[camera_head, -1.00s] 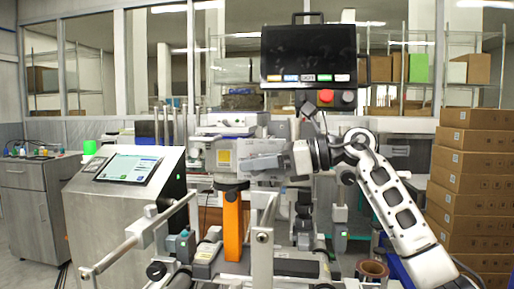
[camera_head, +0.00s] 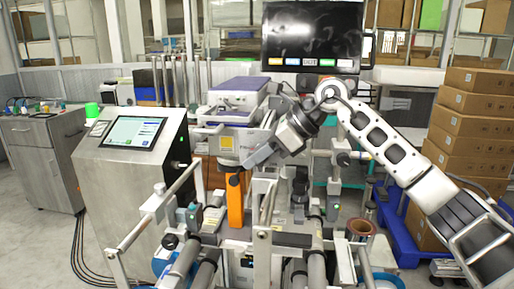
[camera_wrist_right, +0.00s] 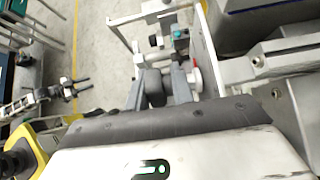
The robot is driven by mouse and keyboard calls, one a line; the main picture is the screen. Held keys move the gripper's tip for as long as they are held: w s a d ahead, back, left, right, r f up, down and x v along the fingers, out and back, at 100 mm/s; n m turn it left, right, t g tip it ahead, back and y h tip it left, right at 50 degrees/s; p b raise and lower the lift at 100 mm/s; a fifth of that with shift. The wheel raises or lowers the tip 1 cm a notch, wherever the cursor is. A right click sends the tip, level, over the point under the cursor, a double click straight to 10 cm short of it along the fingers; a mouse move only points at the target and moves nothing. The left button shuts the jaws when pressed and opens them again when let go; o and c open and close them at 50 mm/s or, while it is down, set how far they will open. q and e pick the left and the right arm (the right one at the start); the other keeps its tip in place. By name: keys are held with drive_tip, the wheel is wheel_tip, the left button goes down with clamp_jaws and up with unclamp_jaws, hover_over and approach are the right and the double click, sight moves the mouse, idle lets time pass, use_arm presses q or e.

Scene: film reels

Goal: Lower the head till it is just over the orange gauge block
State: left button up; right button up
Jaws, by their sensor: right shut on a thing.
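The orange gauge block (camera_head: 234,202) stands upright near the middle of the head view, under the machine's grey head (camera_head: 226,142) with its yellow label. A dark part lies between the two, and the exact gap is hard to judge. My right arm comes in from the right, and its gripper (camera_head: 243,165) points down and left in front of the head, just over the block's top. In the right wrist view, its fingers are closed around a dark rounded knob (camera_wrist_right: 153,86). The gripper hides part of the head's underside.
A control console (camera_head: 133,133) with a lit screen stands at the left. A black monitor (camera_head: 312,37) hangs behind the machine. Stacked cartons (camera_head: 480,110) stand at the right. Rails and rollers (camera_head: 205,270) crowd the front. Open floor shows at the far left.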

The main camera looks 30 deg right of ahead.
drive_tip(key=shift+a+r, duration=0.2)
drive_tip(key=shift+r, duration=0.25)
drive_tip(key=o, duration=0.8)
drive_tip(key=shift+s, duration=0.1)
drive_tip(key=shift+s+a+r, duration=0.1)
drive_tip(key=shift+s, duration=0.1)
drive_tip(key=shift+w+f, duration=0.15)
drive_tip(key=shift+f, duration=0.05)
drive_tip(key=b+v, duration=0.1)
drive_tip(key=v, duration=1.5)
drive_tip(key=shift+b, duration=0.35)
drive_tip(key=shift+f, duration=0.1)
